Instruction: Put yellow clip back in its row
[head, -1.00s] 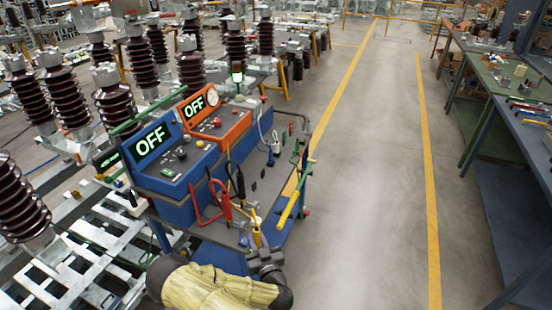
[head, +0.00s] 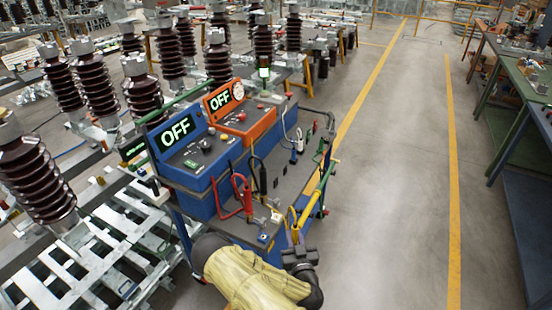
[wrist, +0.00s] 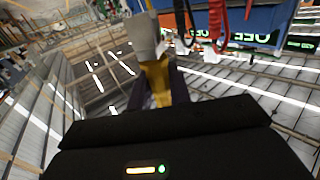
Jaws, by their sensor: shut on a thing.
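My gripper (head: 296,240) is shut on the yellow clip (wrist: 157,82), which stands between the two dark fingers in the wrist view. In the head view the clip shows only as a small yellow piece above my gripper, at the near right corner of the cart's top. A pale grey block (wrist: 145,38) covers part of the wrist view just beyond the clip; I cannot tell whether they touch. The red clip (head: 241,190) and the black clip (head: 261,178) stand upright side by side on the cart top, farther left and back. The row's other places are hard to make out.
The blue cart (head: 285,192) carries a blue box (head: 180,140) and an orange box (head: 230,112), both reading OFF. A yellow bar (head: 316,202) runs along its right side. Metal frames and brown insulators (head: 97,88) stand left. The floor right (head: 390,200) is clear.

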